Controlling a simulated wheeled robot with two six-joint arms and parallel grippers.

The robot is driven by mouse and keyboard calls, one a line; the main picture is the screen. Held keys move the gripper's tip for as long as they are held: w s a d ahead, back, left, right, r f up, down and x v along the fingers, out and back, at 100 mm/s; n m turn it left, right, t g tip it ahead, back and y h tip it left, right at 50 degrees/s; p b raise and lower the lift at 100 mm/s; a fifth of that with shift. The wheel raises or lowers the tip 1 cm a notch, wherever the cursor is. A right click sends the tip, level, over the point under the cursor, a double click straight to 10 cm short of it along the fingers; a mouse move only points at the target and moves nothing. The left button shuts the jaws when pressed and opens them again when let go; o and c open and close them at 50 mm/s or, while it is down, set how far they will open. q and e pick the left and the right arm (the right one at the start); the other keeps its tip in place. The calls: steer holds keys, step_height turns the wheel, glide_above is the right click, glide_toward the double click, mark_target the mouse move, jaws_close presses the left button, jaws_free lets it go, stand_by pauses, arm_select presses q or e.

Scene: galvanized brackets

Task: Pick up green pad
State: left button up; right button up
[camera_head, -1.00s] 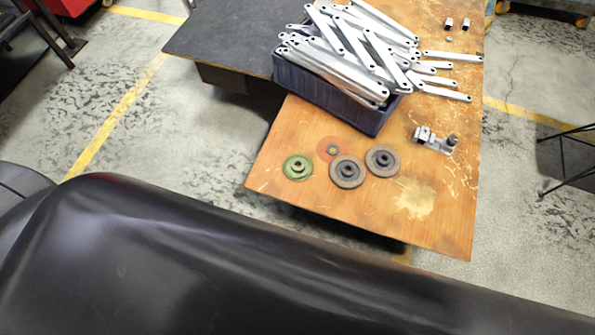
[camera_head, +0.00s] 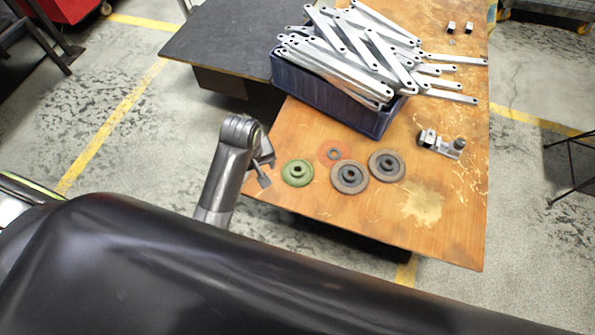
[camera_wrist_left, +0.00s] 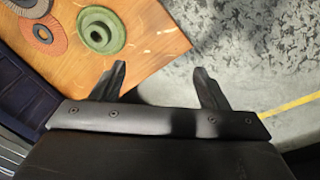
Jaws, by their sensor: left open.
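The green pad (camera_head: 297,173) is a round disc with a raised hub and a central hole. It lies flat near the front left corner of the wooden table. The green pad also shows at the top of the left wrist view (camera_wrist_left: 101,33). My left gripper (camera_head: 264,171) is just left of the pad in the head view, at the table's left edge. In the left wrist view its two fingers (camera_wrist_left: 160,78) are spread apart with nothing between them, and the pad lies beyond them to the upper left. My right gripper is not in view.
A red disc (camera_head: 334,152) and two grey discs (camera_head: 349,177) (camera_head: 386,165) lie close to the right of the pad. A metal fitting (camera_head: 440,145) lies further right. A dark blue crate (camera_head: 335,106) heaped with galvanized brackets (camera_head: 365,50) stands behind on the wooden table (camera_head: 455,215).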

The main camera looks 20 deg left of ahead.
arm_select(q)
steer(key=w+d+r+n+g, duration=0.2)
steer(key=w+d+r+n, duration=0.2)
steer(key=w+d, duration=0.5)
steer(key=b, duration=0.3)
glide_above(298, 169)
steer(key=f, duration=1.1)
steer(key=shift+d+f, duration=0.1)
steer(key=shift+d, duration=0.15)
steer(key=shift+a+f+b, duration=0.2)
steer(key=shift+f+b, duration=0.25)
steer(key=shift+f, duration=0.8)
steer(key=shift+a+f+b, duration=0.15)
steer(key=shift+f+b, duration=0.3)
steer(key=shift+f, duration=1.45)
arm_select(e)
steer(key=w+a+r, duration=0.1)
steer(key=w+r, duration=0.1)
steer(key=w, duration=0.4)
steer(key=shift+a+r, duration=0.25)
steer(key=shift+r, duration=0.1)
arm_select(q)
steer(key=c, duration=1.1)
steer(key=shift+r, duration=0.2)
